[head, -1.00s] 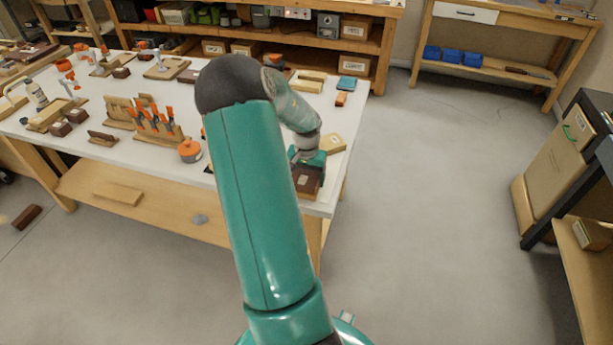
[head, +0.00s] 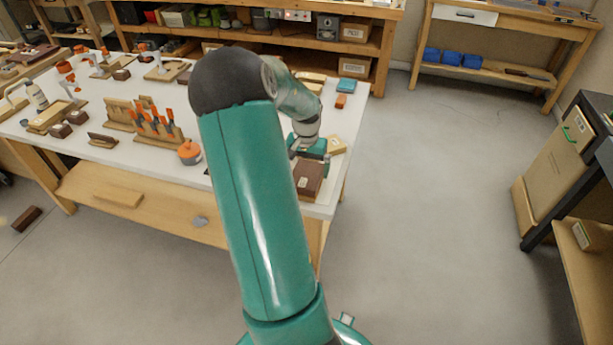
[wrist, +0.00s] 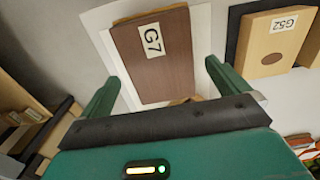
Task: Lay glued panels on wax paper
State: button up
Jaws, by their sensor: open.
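A dark brown panel (wrist: 155,68) with a white label reading G7 lies between the two fingers of my gripper (wrist: 165,88) in the wrist view. The gripper is open, with a finger to either side of the panel and a visible gap at the right. A white sheet (wrist: 103,22), perhaps wax paper, shows under and around the panel. In the head view the brown panel (head: 309,179) lies at the right front corner of the white table, just in front of my gripper (head: 313,157). My arm hides part of the table.
A light wood block (wrist: 273,45) labelled G52 lies on a dark piece right of the panel. Orange clamps (head: 156,122) stand in a wooden rack on the white table (head: 222,160). An orange-lidded pot (head: 190,151) stands beside it. The floor right of the table is clear.

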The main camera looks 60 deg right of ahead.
notch_tip(320, 180, up, 7)
dwell(0.3)
jog(key=w+a+r+n+t, duration=0.1)
jog(key=w+a+r+n, duration=0.25)
jog(key=a, duration=0.55)
jog(key=w+a+r+n+t, duration=0.15)
jog(key=w+a+r, duration=0.3)
jog(key=a, duration=0.45)
jog(key=w+a+r+n+t, duration=0.1)
jog(key=w+a+r+n, duration=0.3)
jog(key=a, duration=0.5)
jog(key=s+a+r+n, duration=0.1)
jog(key=s+a+n, duration=0.1)
jog(key=a, duration=0.5)
jog(key=s+a+r+n+t, duration=0.1)
jog(key=s+a+r+n, duration=0.1)
jog(key=a, duration=0.5)
jog(key=s+a+r+n+t, duration=0.1)
jog(key=s+a+n, duration=0.2)
jog(key=a, duration=0.5)
jog(key=shift+s+r, duration=0.3)
jog(key=shift+s, duration=0.4)
